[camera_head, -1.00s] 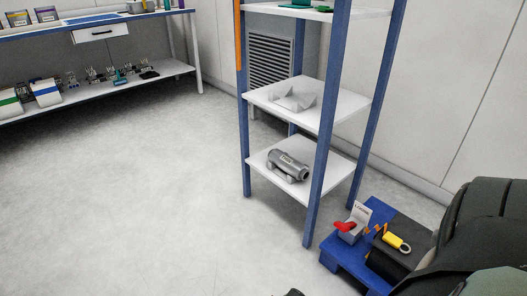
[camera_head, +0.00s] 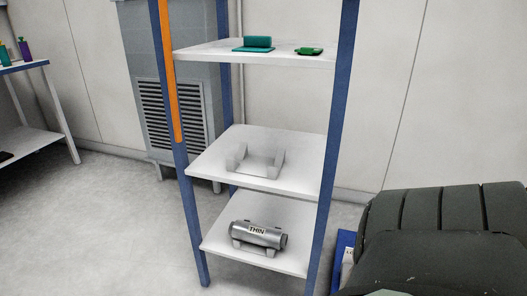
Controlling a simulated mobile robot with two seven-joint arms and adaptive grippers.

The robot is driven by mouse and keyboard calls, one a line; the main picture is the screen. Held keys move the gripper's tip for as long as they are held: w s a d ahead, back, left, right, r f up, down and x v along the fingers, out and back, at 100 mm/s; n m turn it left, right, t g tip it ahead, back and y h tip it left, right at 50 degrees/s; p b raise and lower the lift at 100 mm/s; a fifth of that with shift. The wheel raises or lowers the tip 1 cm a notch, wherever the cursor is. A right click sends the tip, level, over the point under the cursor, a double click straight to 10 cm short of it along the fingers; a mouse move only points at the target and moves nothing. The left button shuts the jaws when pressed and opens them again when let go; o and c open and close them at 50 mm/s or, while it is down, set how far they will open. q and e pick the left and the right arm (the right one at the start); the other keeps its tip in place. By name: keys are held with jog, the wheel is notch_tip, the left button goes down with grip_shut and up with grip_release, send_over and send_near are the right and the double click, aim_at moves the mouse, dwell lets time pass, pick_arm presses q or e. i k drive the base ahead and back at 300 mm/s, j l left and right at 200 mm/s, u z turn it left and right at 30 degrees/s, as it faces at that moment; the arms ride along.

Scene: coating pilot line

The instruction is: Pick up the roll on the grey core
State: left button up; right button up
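A silver-grey roll (camera_head: 258,235) with a label reading "THIN" lies on its side in a grey cradle on the lowest visible shelf (camera_head: 292,262) of a blue-posted rack. Its right end shows a dark core opening; the core's exact colour is hard to tell. An empty white cradle (camera_head: 257,160) stands on the shelf (camera_head: 305,170) above. Neither of my grippers is in view.
The upper shelf (camera_head: 285,56) holds a teal item (camera_head: 253,44) and a small green item (camera_head: 309,51). A grey vented cabinet (camera_head: 171,112) stands behind the rack. A dark bulky object (camera_head: 450,235) fills the lower right, beside a blue stand (camera_head: 344,241). Floor is clear at left.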

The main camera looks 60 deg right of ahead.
aim_at(272, 238)
jog(key=i+z, duration=0.45)
jog(key=i+j+z, duration=0.2)
jog(key=z, duration=0.2)
jog(key=i+j+z, duration=0.25)
jog(key=z, duration=0.2)
jog(key=i+j+z, duration=0.2)
jog(key=z, duration=0.25)
jog(key=i+j+z, duration=0.1)
jog(key=j+z, duration=0.35)
jog(key=i+j+z, duration=0.1)
jog(key=j+z, duration=0.2)
jog(key=z, duration=0.2)
jog(key=j+z, duration=0.9)
jog(key=l, duration=0.1)
